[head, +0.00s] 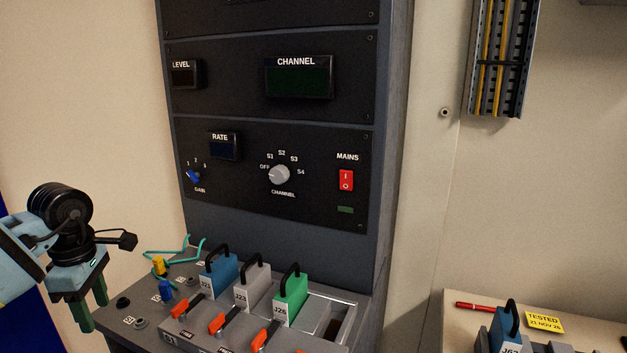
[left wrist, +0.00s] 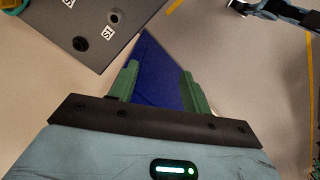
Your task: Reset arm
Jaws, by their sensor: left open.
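My left gripper (head: 86,304) is at the lower left of the head view, pointing down beside the left edge of the sloped grey panel (head: 185,339). Its green fingers stand apart with nothing between them. In the left wrist view the open fingers (left wrist: 158,85) show against a dark blue surface and the pale floor, and the panel corner (left wrist: 100,55) with a socket marked S1 lies at upper left. My right gripper does not show in the head view. An arm part at the top right of the left wrist view is too cut off to tell.
The black rack (head: 270,130) has a grey channel knob (head: 279,175), a blue gain knob (head: 193,176) and a red mains switch (head: 346,180). Blue (head: 220,272), grey (head: 254,285) and green (head: 291,296) handled modules stand by orange levers. A table (head: 466,325) stands at right.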

